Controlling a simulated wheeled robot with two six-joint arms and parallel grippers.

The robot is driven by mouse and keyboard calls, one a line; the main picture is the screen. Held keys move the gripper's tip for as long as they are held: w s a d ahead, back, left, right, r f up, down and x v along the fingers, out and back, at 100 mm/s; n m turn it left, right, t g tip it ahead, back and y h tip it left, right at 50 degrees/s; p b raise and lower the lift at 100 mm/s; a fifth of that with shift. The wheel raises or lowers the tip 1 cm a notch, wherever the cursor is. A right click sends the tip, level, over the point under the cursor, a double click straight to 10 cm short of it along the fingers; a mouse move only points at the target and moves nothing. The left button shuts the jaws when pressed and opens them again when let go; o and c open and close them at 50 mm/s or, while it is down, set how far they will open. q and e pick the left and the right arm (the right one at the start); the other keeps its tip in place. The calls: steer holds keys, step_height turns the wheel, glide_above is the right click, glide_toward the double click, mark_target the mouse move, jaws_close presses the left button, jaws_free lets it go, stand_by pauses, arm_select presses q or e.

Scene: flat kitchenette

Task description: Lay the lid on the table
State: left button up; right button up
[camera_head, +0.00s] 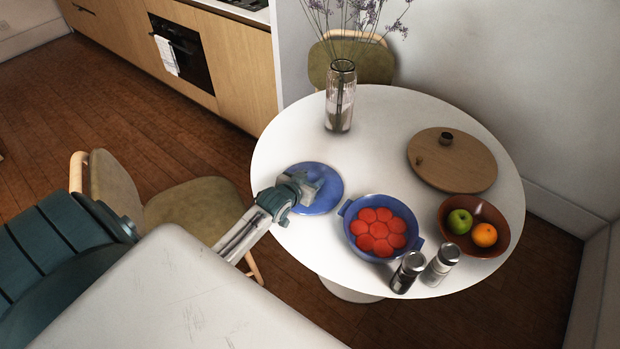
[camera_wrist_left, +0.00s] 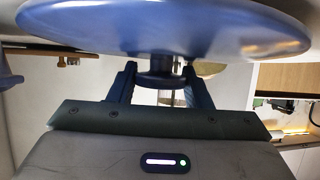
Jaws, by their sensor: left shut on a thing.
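The round blue lid (camera_head: 329,189) is over the left part of the white table (camera_head: 385,110). My left gripper (camera_head: 305,187) is at its top, shut on its knob. In the left wrist view, the lid (camera_wrist_left: 160,28) spans the top of the picture, with its knob (camera_wrist_left: 158,78) between the two fingers of the left gripper (camera_wrist_left: 156,88). I cannot tell whether the lid touches the table or hangs just above it. To its right stands the blue pot (camera_head: 346,211), uncovered, with red round pieces (camera_head: 378,232) inside. My right gripper is not in view.
A glass vase (camera_head: 340,97) with stems stands behind the lid. A wooden board (camera_head: 453,173), a brown fruit bowl (camera_head: 489,211) and two shakers (camera_head: 407,271) (camera_head: 441,264) are to the right. Chairs (camera_head: 190,205) (camera_head: 352,62) flank the table. The table's middle is clear.

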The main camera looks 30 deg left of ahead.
arm_select(q)
steer(key=shift+f, duration=0.1)
steer(key=o, duration=1.2)
steer(key=b+v, duration=0.1)
steer(key=v, duration=1.1)
